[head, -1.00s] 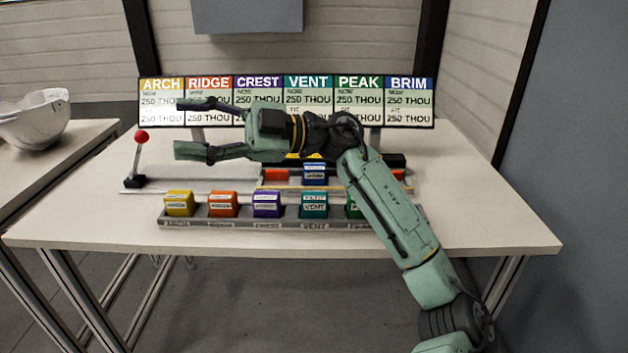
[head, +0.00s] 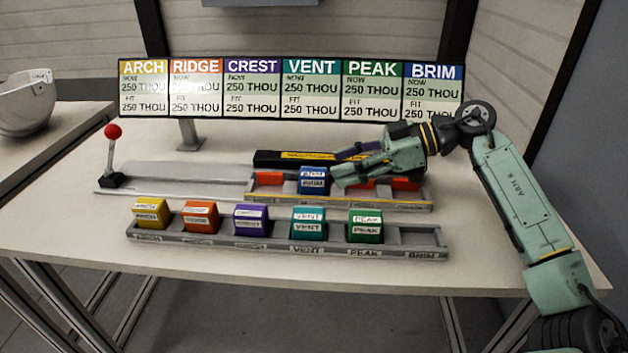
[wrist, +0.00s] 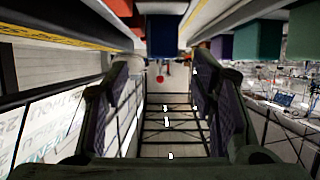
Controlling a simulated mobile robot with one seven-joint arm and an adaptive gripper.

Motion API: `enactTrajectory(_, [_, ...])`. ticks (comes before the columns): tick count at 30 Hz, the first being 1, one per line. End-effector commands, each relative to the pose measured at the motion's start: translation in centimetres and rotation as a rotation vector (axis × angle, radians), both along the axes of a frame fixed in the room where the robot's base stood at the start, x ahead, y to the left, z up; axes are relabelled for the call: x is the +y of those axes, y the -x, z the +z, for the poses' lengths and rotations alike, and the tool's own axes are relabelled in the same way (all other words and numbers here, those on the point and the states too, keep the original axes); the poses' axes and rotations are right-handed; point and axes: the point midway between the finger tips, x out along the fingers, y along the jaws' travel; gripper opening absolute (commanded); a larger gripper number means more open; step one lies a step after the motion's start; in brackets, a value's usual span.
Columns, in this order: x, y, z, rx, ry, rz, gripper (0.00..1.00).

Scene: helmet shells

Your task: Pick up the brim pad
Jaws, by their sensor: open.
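The brim pad (head: 313,181) is a blue block with white labels. In the head view it sits upright in the grey fixture (head: 400,201), between red blocks. My gripper (head: 339,167) is open and empty, pointing left, just right of the brim pad. Its lower finger overlaps the pad's right side in the picture; I cannot tell whether they touch. In the wrist view both fingers of my gripper (wrist: 163,100) are spread with nothing between them. A blue block, seemingly the brim pad (wrist: 162,7), shows at the top edge.
The front rack (head: 190,241) holds yellow, orange, purple, teal and green pads; its right slot, labelled BRIM, is empty. A black bar with a yellow stripe (head: 295,158) lies behind the fixture. A red-knobbed lever (head: 112,150) stands left. A sign board (head: 290,90) stands behind.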

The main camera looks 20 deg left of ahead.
Motion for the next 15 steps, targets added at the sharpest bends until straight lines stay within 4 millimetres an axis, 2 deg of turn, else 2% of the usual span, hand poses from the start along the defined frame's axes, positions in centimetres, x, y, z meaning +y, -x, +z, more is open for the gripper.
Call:
enactTrajectory(5, [1.4, 0.6, -0.4, -0.001, -0.001, 0.003, 0.52])
enactTrajectory(12, [4.4, 1.7, -1.6, -0.001, -0.002, 0.002, 0.52])
enactTrajectory(15, [4.9, 1.7, -1.9, 0.000, -0.002, -0.002, 0.52])
